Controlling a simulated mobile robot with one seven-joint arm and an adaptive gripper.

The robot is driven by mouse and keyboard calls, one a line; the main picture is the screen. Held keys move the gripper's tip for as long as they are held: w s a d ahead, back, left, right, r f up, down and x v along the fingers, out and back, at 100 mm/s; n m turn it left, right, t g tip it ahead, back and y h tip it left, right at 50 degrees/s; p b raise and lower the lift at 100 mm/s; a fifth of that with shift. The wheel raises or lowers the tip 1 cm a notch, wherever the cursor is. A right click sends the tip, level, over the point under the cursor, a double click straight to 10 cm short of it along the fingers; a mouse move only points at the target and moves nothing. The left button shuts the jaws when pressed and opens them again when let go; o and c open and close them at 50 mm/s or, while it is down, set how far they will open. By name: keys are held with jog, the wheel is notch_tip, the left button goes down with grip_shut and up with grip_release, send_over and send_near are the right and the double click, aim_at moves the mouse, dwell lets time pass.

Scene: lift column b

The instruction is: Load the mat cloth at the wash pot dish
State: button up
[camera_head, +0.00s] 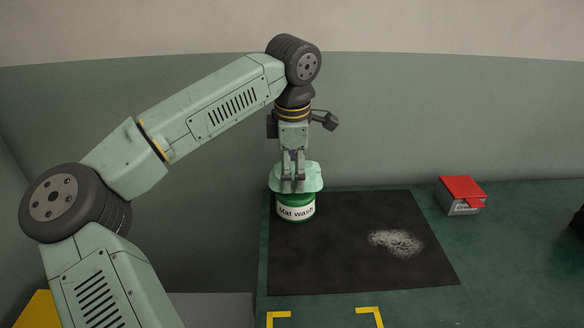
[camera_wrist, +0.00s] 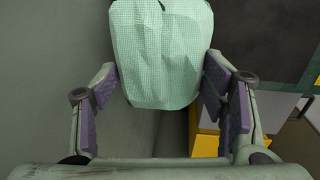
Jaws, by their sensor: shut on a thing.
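My gripper (camera_head: 293,186) points down and is shut on a pale green cloth (camera_head: 311,177). The cloth hangs over the top of a green pot labelled "Mat wash" (camera_head: 296,209), hiding its dish. I cannot tell whether the cloth touches the dish. The pot stands upright on the back left corner of a black mat (camera_head: 330,262). A whitish powdery patch (camera_head: 396,243) lies on the mat, right of its middle. In the wrist view the cloth (camera_wrist: 160,55) spreads beyond my fingers; the pot is hidden there.
A grey box with a red lid (camera_head: 461,194) stands on the green table (camera_head: 510,250), right of the mat. Yellow corner marks (camera_head: 369,311) lie at the mat's front. A dark object shows at the right edge. A wall rises close behind the pot.

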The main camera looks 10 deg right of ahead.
aim_at(292, 170)
dwell(0.3)
jog(key=shift+r+p, duration=2.75)
jog(key=shift+r, duration=0.8)
jog(key=shift+f, duration=0.1)
